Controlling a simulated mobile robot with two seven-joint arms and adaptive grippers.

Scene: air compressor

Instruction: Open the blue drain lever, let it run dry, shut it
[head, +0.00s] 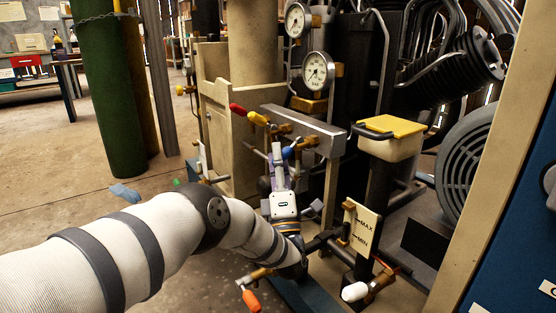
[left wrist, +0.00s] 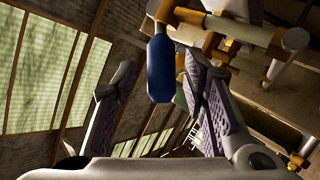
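The blue drain lever (head: 288,152) sits on a brass valve below the grey manifold bar in the head view. In the left wrist view the blue handle (left wrist: 160,70) hangs from brass fittings at the top of the picture. My left gripper (head: 279,158) is right at the lever, its fingers partly hidden by its own body. In the left wrist view its purple-padded fingers (left wrist: 158,88) are spread, with the blue handle appearing between them, closer to the right finger. No grip on the handle shows. My right gripper is not in view.
A red lever (head: 237,109) and a yellow lever (head: 258,118) stand just left on the manifold (head: 304,131). Orange (head: 251,300) and white (head: 354,292) levers are lower down. Pressure gauges (head: 318,70) are above. A yellow-lidded container (head: 390,138) stands to the right.

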